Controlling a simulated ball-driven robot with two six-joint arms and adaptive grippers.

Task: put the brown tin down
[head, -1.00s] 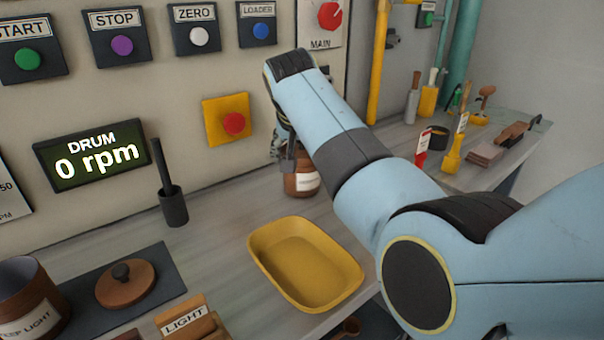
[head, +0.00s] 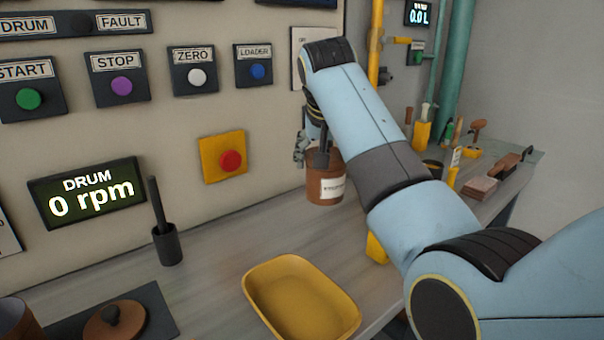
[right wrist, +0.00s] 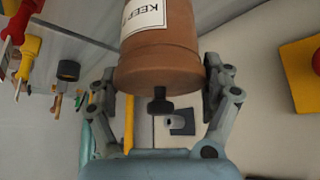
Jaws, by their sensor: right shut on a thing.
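The brown tin (head: 326,188) with a white label is in my right gripper (head: 315,152), near the panel wall at the back of the bench. In the right wrist view the tin (right wrist: 158,62) sits between the two fingers of my right gripper (right wrist: 162,75), which is shut on it. A dark knob (right wrist: 160,102) shows at the tin's near end. The tin looks upright in the head view. I cannot tell whether its base touches the bench (head: 215,270). My left gripper is not in view.
A yellow tray (head: 300,300) lies at the bench's front. A dark holder (head: 167,245) stands to its left, and a brown lid (head: 115,322) lies on a dark mat (head: 160,318). Brushes and tools crowd the far right. Bench between holder and tin is clear.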

